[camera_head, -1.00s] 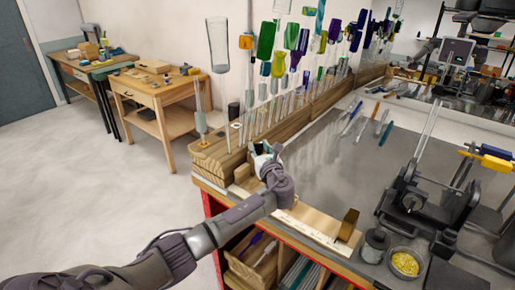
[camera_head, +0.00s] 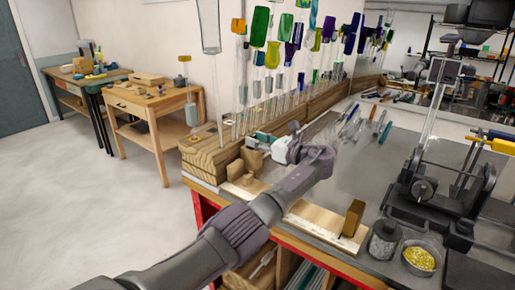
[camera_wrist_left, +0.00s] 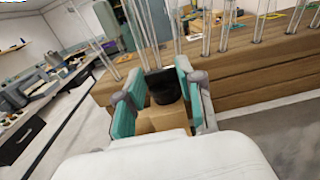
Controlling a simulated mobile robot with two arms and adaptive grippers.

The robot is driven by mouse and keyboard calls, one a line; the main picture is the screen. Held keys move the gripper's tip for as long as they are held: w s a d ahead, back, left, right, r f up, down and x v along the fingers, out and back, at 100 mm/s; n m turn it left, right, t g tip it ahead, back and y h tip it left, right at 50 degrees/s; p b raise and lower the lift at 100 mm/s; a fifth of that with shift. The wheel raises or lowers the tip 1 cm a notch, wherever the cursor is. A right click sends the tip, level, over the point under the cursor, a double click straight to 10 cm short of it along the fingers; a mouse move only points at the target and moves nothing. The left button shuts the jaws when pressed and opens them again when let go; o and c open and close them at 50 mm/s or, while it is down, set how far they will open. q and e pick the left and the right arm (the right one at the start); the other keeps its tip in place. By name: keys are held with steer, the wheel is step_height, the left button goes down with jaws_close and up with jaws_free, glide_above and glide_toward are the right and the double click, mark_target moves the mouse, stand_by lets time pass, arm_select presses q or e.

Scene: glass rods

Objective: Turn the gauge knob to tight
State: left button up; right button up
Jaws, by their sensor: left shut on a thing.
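The gauge knob (camera_wrist_left: 164,86) is a short black cylinder in the left wrist view. In the head view my left gripper (camera_head: 260,145) is at the left end of the bench, beside small wooden blocks (camera_head: 236,170). The knob is hidden there by the gripper. No tight mark or pointer can be read. My right gripper is not in view.
A wooden rack (camera_head: 205,158) with upright glass rods and coloured glass stands close behind the gripper. A brass-coloured block (camera_head: 353,218), a jar (camera_head: 384,240) and a dish of yellow bits (camera_head: 420,258) are at the front right. The grey benchtop (camera_head: 365,175) has free room mid-bench.

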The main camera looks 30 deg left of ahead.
arm_select(q)
steer(key=shift+g, duration=0.3)
steer(key=o, duration=1.2)
steer(key=shift+a, duration=0.15)
steer(key=shift+c, duration=0.2)
steer(key=d, duration=1.2)
steer(key=shift+s, duration=0.35)
steer(key=shift+f, duration=0.1)
